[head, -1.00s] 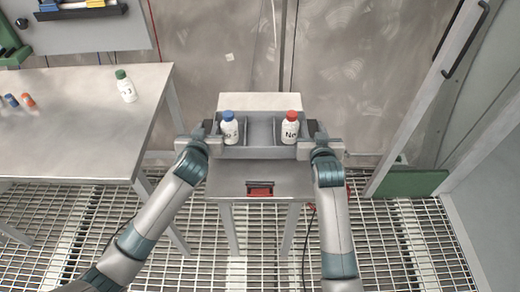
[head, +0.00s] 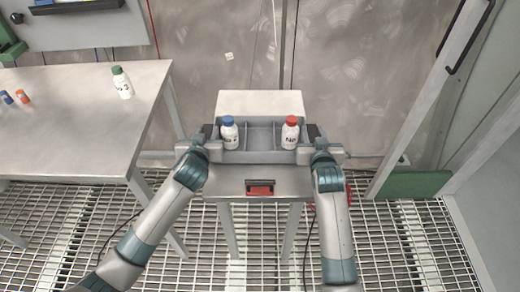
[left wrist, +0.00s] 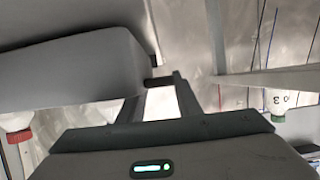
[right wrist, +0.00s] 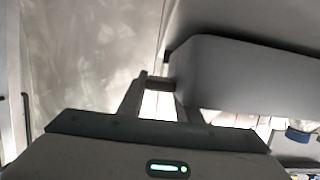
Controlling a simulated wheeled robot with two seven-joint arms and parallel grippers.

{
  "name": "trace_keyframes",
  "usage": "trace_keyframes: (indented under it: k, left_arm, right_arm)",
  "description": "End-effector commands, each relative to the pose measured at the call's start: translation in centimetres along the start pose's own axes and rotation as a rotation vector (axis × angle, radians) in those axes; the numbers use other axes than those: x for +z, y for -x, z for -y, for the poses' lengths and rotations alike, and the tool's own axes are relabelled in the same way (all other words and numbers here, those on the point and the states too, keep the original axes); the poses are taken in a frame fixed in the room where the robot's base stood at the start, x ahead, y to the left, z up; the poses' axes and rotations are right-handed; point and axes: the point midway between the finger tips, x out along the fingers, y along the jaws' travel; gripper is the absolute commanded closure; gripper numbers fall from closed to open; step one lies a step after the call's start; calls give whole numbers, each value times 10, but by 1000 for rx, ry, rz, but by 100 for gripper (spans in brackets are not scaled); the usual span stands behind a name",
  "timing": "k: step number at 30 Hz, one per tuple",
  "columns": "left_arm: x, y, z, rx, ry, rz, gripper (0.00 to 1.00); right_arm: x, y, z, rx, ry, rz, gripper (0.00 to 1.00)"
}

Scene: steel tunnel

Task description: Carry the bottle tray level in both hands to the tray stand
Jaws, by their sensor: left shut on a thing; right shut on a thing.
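The grey bottle tray (head: 261,157) is level in the head view, above the small metal stand (head: 259,103). I cannot tell whether it touches the stand. A white bottle with a blue cap (head: 229,133) stands upright in its left compartment, and one with a red cap (head: 290,133) in its right compartment. The middle compartment is empty. My left gripper (head: 209,134) is shut on the tray's left end, and my right gripper (head: 315,135) on its right end. The tray's end also shows at the fingers in the left wrist view (left wrist: 80,70) and right wrist view (right wrist: 240,75).
A metal bench (head: 80,125) at left holds a green-capped bottle (head: 122,84) and small orange and blue items. A red part (head: 260,188) is on the stand's front edge. An open-looking door panel (head: 432,95) is at right. Grating floor (head: 400,240) shows around the stand.

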Motion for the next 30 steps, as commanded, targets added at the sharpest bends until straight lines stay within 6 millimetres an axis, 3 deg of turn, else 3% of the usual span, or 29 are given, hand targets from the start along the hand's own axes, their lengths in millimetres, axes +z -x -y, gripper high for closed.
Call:
trace_keyframes:
  k: [6,7,9,22,30]
  left_arm:
    - [9,-5,2,-4,-1,-3,100]
    - [10,-5,2,-4,-1,0,67]
    - [8,-4,2,-4,-1,0,50]
    - [6,-2,0,-1,0,0,50]
    - [-11,5,0,0,0,0,50]
  right_arm:
    - [10,-3,-1,2,1,-3,100]
    - [11,-3,-2,2,1,0,66]
    - [9,-3,-1,2,1,0,50]
    - [6,-2,0,0,0,0,50]
    - [-12,4,0,0,0,0,50]
